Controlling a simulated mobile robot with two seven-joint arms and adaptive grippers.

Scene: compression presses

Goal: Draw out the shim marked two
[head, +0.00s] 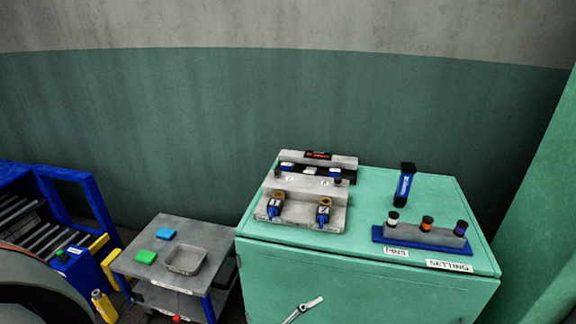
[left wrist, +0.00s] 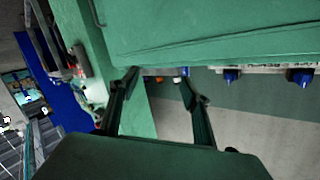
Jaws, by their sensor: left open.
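A grey metal fixture (head: 300,213) stands on the green cabinet (head: 390,258) in the head view. Two blue pieces with brass-coloured round tops stand at its front, one on the left (head: 275,209) and one on the right (head: 323,214). Small pale and blue parts sit along its dark back slot. Its markings are too small to read, so I cannot tell which part is the shim marked two. My left gripper (left wrist: 158,88) shows only in the left wrist view, open, with nothing between its fingers. My right gripper is out of view.
A blue rack (head: 420,240) with white, orange and purple-topped pins stands at the cabinet's right front. A dark blue tube (head: 404,186) stands behind it.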

